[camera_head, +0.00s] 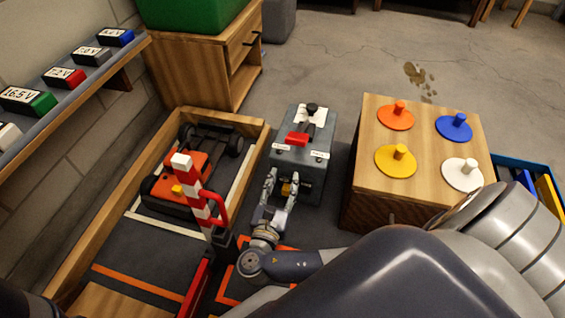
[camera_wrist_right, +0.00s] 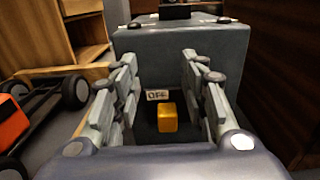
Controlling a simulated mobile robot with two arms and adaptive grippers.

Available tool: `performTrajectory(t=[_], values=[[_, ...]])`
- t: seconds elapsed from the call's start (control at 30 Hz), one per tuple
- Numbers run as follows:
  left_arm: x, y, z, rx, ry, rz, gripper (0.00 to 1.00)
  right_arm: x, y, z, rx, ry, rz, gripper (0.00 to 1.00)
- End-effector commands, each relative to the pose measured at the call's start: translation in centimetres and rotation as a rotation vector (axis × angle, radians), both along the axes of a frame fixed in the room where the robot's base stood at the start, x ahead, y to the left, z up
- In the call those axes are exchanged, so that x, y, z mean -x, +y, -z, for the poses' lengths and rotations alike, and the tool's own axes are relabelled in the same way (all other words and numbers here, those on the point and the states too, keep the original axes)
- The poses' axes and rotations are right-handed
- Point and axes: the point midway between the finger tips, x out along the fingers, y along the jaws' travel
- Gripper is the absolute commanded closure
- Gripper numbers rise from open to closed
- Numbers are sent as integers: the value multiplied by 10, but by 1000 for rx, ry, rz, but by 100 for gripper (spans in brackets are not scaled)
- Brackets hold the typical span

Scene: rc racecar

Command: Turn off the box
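A grey box (camera_head: 301,163) stands on the floor between the wooden track bay and a wooden cabinet. It has a red part and a black knob (camera_head: 311,108) on top. In the right wrist view the box (camera_wrist_right: 215,48) shows an "OFF" label (camera_wrist_right: 158,95) above a yellow block-shaped button (camera_wrist_right: 167,117) on its front. My right gripper (camera_head: 281,188) is open at the front of the box, its fingers (camera_wrist_right: 163,85) on either side of the label and button. I cannot tell whether it touches the box. My left gripper is not in view.
An orange RC car (camera_head: 178,178) sits inside the wood-framed bay (camera_head: 262,130), behind a red-and-white striped barrier post (camera_head: 193,190). The cabinet (camera_head: 365,190) at right carries coloured discs. A shelf at left holds labelled battery blocks. Floor behind the box is clear.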

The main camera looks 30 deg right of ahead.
Motion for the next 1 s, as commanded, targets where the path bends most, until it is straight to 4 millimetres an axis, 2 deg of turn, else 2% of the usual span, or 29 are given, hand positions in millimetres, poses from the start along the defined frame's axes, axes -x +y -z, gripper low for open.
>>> performTrajectory(t=[0.1,0.33,1.0], values=[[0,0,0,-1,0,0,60,0,0,-18,-2,-2,-1,60],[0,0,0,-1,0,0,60,0,0,-39,-1,-1,-1,60],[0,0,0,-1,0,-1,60,0,0,-43,0,0,-1,60]])
